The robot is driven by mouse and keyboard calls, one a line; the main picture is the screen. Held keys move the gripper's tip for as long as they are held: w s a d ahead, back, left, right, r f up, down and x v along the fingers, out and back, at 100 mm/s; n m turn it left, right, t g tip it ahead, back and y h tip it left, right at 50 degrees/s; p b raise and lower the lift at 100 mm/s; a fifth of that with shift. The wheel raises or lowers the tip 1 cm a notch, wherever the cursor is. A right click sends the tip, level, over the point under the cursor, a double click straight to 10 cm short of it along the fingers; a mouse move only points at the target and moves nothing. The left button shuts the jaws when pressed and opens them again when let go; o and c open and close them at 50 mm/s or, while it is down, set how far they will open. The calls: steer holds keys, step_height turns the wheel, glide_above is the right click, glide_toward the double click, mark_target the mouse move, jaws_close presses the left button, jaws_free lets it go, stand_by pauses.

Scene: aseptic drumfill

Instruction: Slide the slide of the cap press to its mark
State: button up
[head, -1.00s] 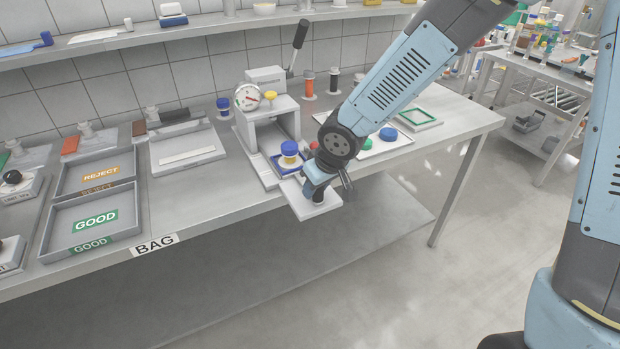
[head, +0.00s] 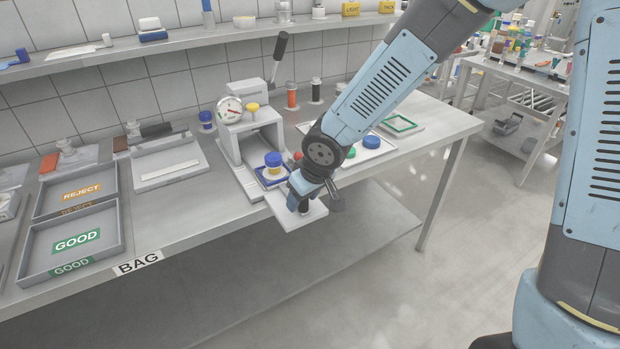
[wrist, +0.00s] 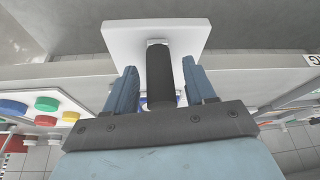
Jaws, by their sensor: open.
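The cap press (head: 252,140) stands on the bench with a round dial, a dark lever and a yellow knob. Its slide (head: 290,217) is a pale plate that sticks out over the bench's front edge. A blue-capped jar (head: 273,166) sits in a blue square nest on the slide, in front of the press. My gripper (head: 304,206) is at the slide's outer end. In the wrist view, the open fingers (wrist: 158,92) stand on either side of the slide's black upright handle (wrist: 158,68), with a gap on each side. No mark on the slide's track is clearly visible.
A white tray (head: 370,155) with blue and green caps lies right of the press. GOOD (head: 75,268) and REJECT trays stand to the left. The bench's front edge (head: 190,238) runs below the slide, with open floor in front.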

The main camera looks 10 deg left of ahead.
steer(key=v, duration=1.3)
stand_by(0.7)
steer(key=shift+s+r, duration=0.1)
steer(key=d+r+m+t+h, duration=0.1)
steer(key=d+r+m+h, duration=0.15)
steer(key=d, duration=0.65)
steer(key=d+r+m+t+h, duration=0.1)
steer(key=d+r+m, duration=0.25)
steer(key=d, duration=0.45)
steer(key=s+d+r+m, duration=0.2)
steer(key=s+d+r, duration=0.1)
steer(key=d, duration=0.5)
steer(key=s+d+r+m+t, duration=0.1)
steer(key=s+d+r+m, duration=0.1)
steer(key=s+d, duration=0.3)
steer(key=d+r, duration=0.1)
steer(key=d, duration=0.2)
steer(key=shift+d+m, duration=0.35)
steer(key=shift+m, duration=0.05)
steer(key=shift+r, duration=0.1)
stand_by(0.7)
